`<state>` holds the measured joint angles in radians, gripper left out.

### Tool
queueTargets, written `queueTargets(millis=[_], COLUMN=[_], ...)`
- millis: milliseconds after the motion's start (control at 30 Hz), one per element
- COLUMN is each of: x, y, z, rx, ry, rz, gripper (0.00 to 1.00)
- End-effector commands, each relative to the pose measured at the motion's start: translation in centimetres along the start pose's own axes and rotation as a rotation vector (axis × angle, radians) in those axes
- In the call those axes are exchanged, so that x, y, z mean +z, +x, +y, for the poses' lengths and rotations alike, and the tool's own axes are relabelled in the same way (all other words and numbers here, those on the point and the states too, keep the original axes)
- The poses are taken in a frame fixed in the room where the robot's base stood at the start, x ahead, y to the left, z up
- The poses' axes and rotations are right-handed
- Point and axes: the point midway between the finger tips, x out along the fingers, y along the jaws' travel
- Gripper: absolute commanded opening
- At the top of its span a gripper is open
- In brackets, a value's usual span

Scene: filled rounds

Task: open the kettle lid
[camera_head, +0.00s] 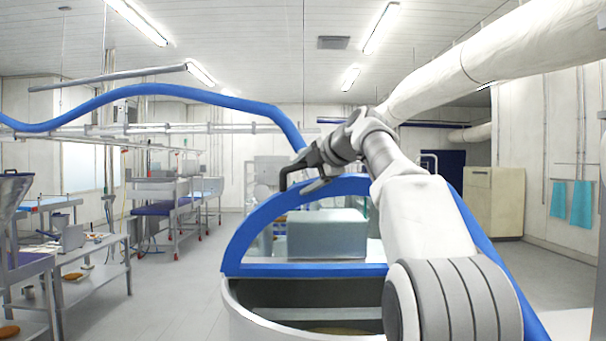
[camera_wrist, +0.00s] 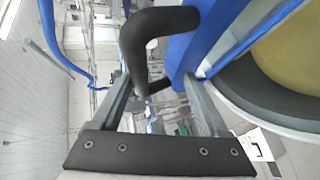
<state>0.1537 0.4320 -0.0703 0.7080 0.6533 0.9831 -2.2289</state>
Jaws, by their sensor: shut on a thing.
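The kettle (camera_head: 245,308) is a large round white vessel at the bottom middle of the head view. Its lid (camera_head: 238,248) has a blue frame shaped like a half circle and is raised, standing steeply over the kettle. The opening below shows, with yellowish contents in the wrist view (camera_wrist: 292,52). A bent black handle (camera_wrist: 136,48) joins the lid's blue frame. My gripper (camera_head: 308,180) is at the upper left of the lid. In the wrist view my gripper (camera_wrist: 155,84) has its fingers on either side of the handle and is shut on it.
A blue tube (camera_head: 150,90) curves across the left above floor level. Metal tables (camera_head: 95,265) with small items stand at the left, and carts (camera_head: 170,195) stand farther back. A beige cabinet (camera_head: 494,203) is at the right. The floor (camera_head: 180,285) left of the kettle is clear.

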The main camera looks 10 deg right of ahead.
Motion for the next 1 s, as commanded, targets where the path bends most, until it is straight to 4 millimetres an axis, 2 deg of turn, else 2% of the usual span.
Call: queueTargets(millis=[33,167,500,700,833,1000], x=[0.8,0.8,0.2,-0.2,-0.3,-0.5], y=[0.1,-1.7,-10.2,-14.7,-16.7,-17.9], z=[-1.0,-1.1,-0.5,-0.2,0.0,0.0], rx=[-0.016,-0.014,-0.001,0.002,0.004,0.003], ry=[0.006,0.007,0.0,-0.002,-0.002,-0.004], rz=[-0.013,-0.015,-0.013,-0.008,-0.006,-0.004], gripper=[0.52,0.52,0.52,0.52,0.52,0.52])
